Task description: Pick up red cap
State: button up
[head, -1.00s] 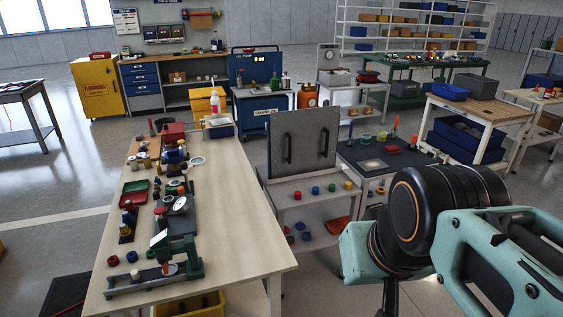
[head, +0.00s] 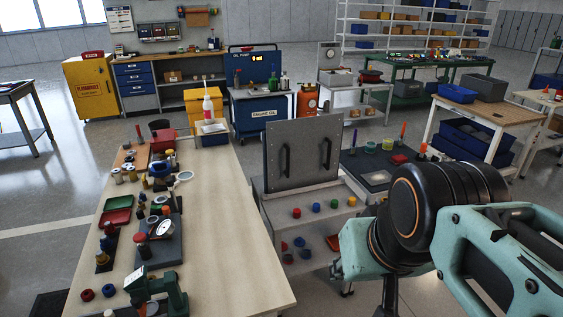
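Several small coloured caps stand in a row on the grey top of a cart below an upright grey panel. The red cap (head: 297,213) is at the left end of the row, with a blue cap (head: 316,207), a green cap (head: 334,204) and a yellow cap (head: 351,201) to its right. Another small red cap-like piece (head: 87,295) lies on the wooden bench at the lower left. My teal and black arm fills the lower right, to the right of the cart and apart from the caps. My gripper's fingertips do not show.
The long wooden bench (head: 225,235) has a clear right side and tools along its left. The grey panel (head: 303,150) with two black handles rises behind the caps. More small caps lie on the cart's lower shelf (head: 318,262). A dark-topped table (head: 350,160) stands to the right.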

aim_at(297, 212)
jog(key=i+z, duration=0.35)
jog(key=i, duration=0.55)
